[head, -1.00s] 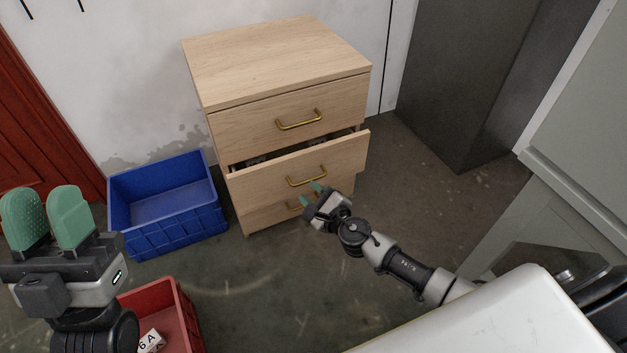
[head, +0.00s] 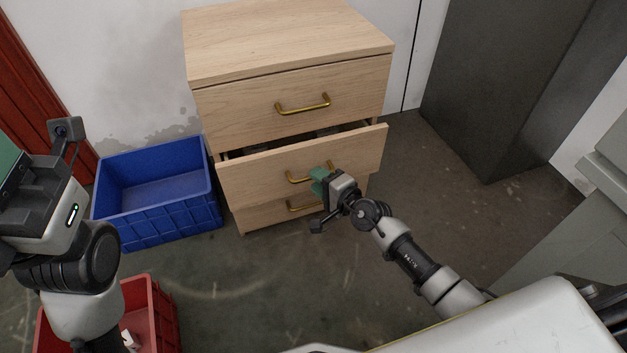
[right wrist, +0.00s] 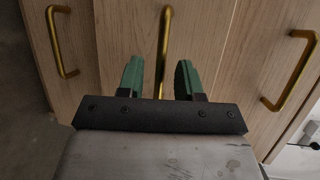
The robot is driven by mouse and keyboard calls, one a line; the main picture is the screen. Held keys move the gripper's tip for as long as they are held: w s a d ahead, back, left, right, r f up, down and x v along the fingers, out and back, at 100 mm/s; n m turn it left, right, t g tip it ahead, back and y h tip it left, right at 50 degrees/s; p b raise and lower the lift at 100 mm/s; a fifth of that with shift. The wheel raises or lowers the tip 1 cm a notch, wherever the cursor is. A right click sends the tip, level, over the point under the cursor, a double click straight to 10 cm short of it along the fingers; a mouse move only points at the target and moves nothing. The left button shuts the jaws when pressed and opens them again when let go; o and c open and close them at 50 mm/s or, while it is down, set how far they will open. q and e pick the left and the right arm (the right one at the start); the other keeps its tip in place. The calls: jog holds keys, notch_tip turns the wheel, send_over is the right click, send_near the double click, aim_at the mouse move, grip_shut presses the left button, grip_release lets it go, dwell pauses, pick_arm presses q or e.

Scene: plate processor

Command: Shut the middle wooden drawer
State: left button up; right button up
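The middle wooden drawer (head: 245,180) is pulled partly out of the light wood cabinet, with a gap showing above its front. Its gold handle (head: 295,179) is partly covered by my right gripper (head: 320,183), which is at the drawer front. In the right wrist view the handle (right wrist: 166,45) stands between the two green fingers of my right gripper (right wrist: 160,82). The fingers are apart, with space on both sides of the handle. My left gripper (head: 8,165) is at the left edge, its fingers mostly cut off.
The top drawer (head: 240,110) is shut. The bottom drawer (head: 260,214) shows below the middle one. A blue crate (head: 170,215) stands left of the cabinet, and a red crate (head: 165,320) is at the lower left. A dark cabinet (head: 490,80) stands to the right.

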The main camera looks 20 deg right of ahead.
jog(key=shift+x, duration=1.1)
grip_shut()
